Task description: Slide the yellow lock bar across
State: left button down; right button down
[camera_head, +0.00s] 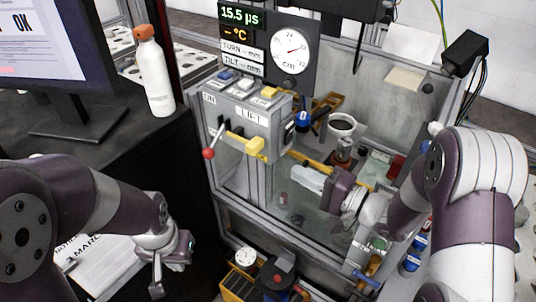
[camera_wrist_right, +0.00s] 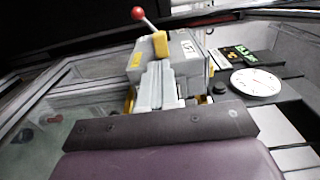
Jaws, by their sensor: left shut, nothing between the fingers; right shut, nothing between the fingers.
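A yellow bar with a block-like end (camera_head: 246,143) is on the front of the grey control box marked LIFT, beside a red-ball lever (camera_head: 208,153). I take it for the lock bar. Its yellow block (camera_wrist_right: 160,44) also shows in the right wrist view, just beyond my fingers. My right gripper (camera_head: 296,171) is shut and empty, inside the gantry frame, to the right of and below the block, apart from it in the head view. It also shows in the right wrist view (camera_wrist_right: 156,68). My left gripper (camera_head: 157,288) is shut and empty, low at the left, far from the bar.
The grey control box (camera_head: 237,115) has buttons on top, under a display with a round dial (camera_head: 293,51). A mug (camera_head: 342,127) stands behind my right wrist. A white bottle (camera_head: 156,75) and monitor (camera_head: 65,45) are at the left. A yellow rail (camera_head: 309,160) runs behind my right gripper.

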aim_at(255, 151)
jog(key=p+x, duration=0.1)
jog(key=x, duration=0.8)
jog(key=shift+w+a, duration=0.1)
jog(key=shift+a, duration=0.05)
jog(key=shift+w+a, duration=0.2)
jog(key=shift+w, duration=0.05)
jog(key=shift+a, duration=0.1)
jog(key=x, duration=0.4)
jog(key=shift+a+p, duration=0.1)
jog(key=shift+p, duration=0.2)
jog(key=shift+w, duration=0.1)
jog(key=shift+r, duration=0.1)
